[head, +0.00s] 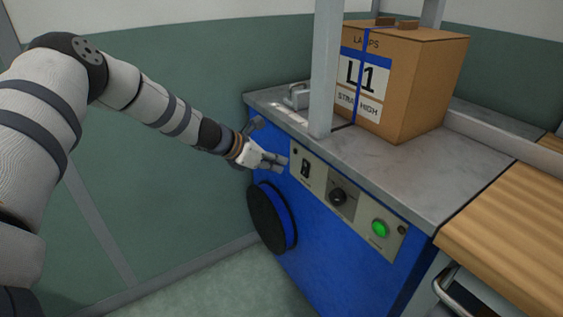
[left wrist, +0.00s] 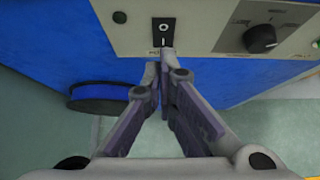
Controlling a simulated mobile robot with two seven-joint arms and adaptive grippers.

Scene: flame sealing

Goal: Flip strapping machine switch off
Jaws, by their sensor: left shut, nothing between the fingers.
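The blue strapping machine (head: 320,255) has a beige control panel on its front. A black rocker switch (head: 306,167) sits at the panel's left end. In the left wrist view the switch (left wrist: 164,32) shows a white circle mark on its upper part and a line mark lower down. My left gripper (head: 284,162) is shut and empty, just left of the switch in the head view. In the left wrist view its fingertips (left wrist: 161,62) are together just below the switch; I cannot tell whether they touch it. My right gripper is not in view.
A black dial (head: 338,196) and a green button (head: 380,228) share the panel. A strapped L1 carton (head: 420,90) stands on the metal top, behind a grey post (head: 325,70). A black and blue reel (head: 270,217) protrudes below the panel. A wooden surface (head: 510,220) adjoins at right.

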